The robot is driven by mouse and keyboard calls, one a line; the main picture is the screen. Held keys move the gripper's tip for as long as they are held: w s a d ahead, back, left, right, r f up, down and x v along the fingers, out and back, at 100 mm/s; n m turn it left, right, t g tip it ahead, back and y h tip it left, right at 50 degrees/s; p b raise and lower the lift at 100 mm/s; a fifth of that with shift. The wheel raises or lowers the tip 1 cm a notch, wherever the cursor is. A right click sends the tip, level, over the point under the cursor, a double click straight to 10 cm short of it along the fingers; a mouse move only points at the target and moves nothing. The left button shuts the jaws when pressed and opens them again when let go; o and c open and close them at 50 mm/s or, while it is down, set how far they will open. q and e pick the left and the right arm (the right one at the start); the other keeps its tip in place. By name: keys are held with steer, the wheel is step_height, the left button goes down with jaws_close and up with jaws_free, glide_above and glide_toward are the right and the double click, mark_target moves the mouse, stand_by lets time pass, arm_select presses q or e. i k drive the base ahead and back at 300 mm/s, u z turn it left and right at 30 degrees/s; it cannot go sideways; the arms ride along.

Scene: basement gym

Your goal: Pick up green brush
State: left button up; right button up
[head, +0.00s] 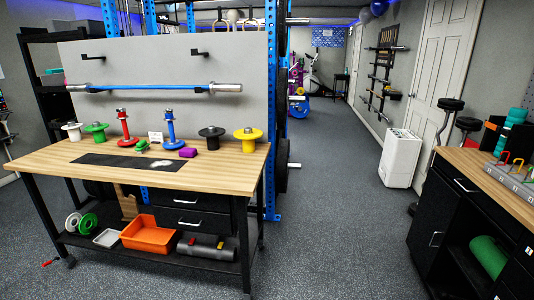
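A small green object (141,145), probably the green brush, lies on the wooden workbench (215,177) at the left, at the back edge of the black mat (110,160). It is too small to make out bristles or a handle. It sits between the red post stand (126,128) and the blue post stand (169,130), just in front of a small white card (155,136). Neither of my grippers is in view.
A purple block (187,152) and a pale powdery patch (160,163) are near it. Several coloured spools stand along the bench's back, including a yellow one (248,137). An orange bin (148,236) sits on the lower shelf. The floor (320,220) right of the bench is clear.

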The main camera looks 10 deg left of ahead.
mark_target(142, 146)
steer(key=u, duration=2)
steer(key=i, duration=2.95)
steer(key=z, duration=2.6)
